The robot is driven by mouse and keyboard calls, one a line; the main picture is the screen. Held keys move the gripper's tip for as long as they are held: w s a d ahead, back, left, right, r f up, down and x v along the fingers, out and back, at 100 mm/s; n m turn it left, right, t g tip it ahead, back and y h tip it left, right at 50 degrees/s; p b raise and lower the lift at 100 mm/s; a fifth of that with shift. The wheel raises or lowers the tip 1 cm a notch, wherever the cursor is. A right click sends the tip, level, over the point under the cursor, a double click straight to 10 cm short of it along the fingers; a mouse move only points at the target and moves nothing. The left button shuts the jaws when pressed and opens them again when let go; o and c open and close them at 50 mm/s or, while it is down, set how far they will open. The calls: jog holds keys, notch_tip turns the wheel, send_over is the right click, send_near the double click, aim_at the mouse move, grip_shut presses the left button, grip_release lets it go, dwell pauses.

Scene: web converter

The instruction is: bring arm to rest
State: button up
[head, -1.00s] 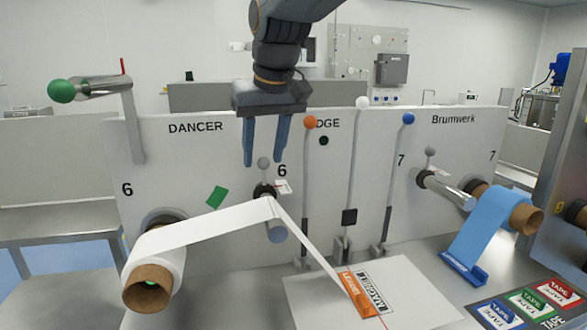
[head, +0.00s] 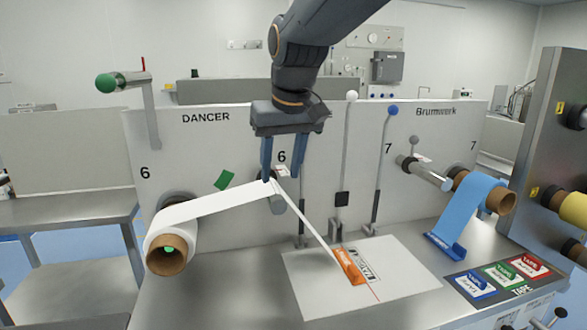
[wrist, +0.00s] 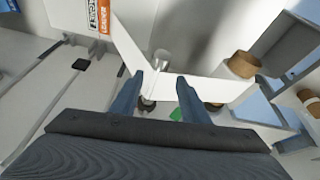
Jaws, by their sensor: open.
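My gripper (head: 285,160) hangs from the arm in the upper middle of the head view, fingers down and apart, with nothing between them. Whether a fingertip touches the web I cannot tell. In the wrist view the two fingers (wrist: 160,85) are spread, with the white web (wrist: 190,88) beyond them.
A white roll (head: 168,250) sits at the left and a blue roll (head: 470,200) at the right. Levers with white (head: 351,96) and blue (head: 392,110) knobs stand right of my gripper.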

jog(key=s+d+f+m, duration=0.1)
jog(key=s+d+f, duration=0.4)
jog(key=d+f, duration=0.2)
jog(key=s+d+f+m+g+h+b, duration=0.1)
jog(key=s+d+f, duration=0.4)
jog(key=f, duration=0.5)
jog(key=s+d+f+m+g+b, duration=0.1)
jog(key=s+d+f+m, duration=0.1)
jog(key=s+d+f, duration=0.4)
jog(key=shift+d+f+h, duration=0.3)
jog(key=shift+d+f, duration=1.55)
jog(key=shift+d, duration=0.2)
